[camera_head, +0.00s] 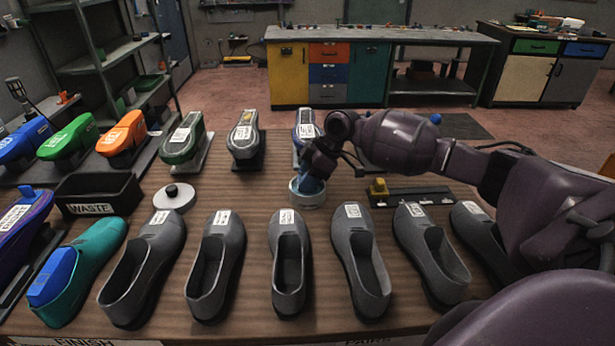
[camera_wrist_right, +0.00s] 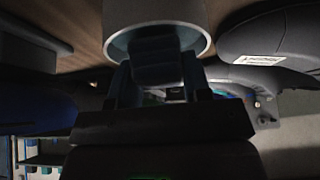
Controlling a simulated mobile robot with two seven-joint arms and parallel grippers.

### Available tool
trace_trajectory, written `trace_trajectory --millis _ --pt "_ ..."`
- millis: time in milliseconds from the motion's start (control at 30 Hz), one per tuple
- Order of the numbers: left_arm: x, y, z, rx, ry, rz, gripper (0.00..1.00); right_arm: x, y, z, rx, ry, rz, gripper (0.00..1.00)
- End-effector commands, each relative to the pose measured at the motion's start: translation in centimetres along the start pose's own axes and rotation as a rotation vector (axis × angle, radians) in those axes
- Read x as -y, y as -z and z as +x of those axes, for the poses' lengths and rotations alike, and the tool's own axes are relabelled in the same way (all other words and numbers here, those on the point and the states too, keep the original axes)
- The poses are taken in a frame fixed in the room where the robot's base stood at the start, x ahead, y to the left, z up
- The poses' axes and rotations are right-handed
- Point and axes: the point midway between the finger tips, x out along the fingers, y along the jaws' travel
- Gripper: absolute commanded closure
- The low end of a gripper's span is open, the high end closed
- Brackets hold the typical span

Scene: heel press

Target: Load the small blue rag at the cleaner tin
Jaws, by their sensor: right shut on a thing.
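The cleaner tin (camera_head: 308,199) is a round pale open tin near the middle of the table, behind the row of grey shoes. It also shows in the right wrist view (camera_wrist_right: 203,20). My right gripper (camera_head: 315,176) points down at the tin's mouth, shut on the small blue rag (camera_head: 309,185). The rag's lower part is at or inside the tin's opening; in the right wrist view the rag (camera_wrist_right: 155,62) looks dark between the fingers. How deep it sits is hidden. My left gripper is not in view.
Grey shoes (camera_head: 288,268) stand in a row in front. A white round lid (camera_head: 174,197) with a black knob and a black WASTE bin (camera_head: 98,196) are at left. A dark rack (camera_head: 425,196) with a yellow block lies right of the tin. Several shoe lasts (camera_head: 243,139) stand behind.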

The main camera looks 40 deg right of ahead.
Motion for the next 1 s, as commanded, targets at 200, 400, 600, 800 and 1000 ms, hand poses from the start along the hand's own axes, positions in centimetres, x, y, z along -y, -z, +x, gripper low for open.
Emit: trace_trajectory --millis 200,400,600,800,1000 --pt "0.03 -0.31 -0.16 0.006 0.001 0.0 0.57 0.0 -0.02 0.03 0.0 0.0 0.0 0.75" --pt "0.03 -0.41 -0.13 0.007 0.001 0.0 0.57 0.0 -0.11 0.2 0.0 0.0 0.0 0.75" --pt "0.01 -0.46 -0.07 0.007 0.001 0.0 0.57 0.0 -0.2 0.36 0.0 0.0 0.0 0.75" --pt "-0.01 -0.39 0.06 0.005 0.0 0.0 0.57 0.0 -0.3 0.53 0.0 0.0 0.001 0.75" --pt "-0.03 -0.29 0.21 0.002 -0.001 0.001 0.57 0.0 -0.39 0.7 0.0 0.0 0.001 0.75"
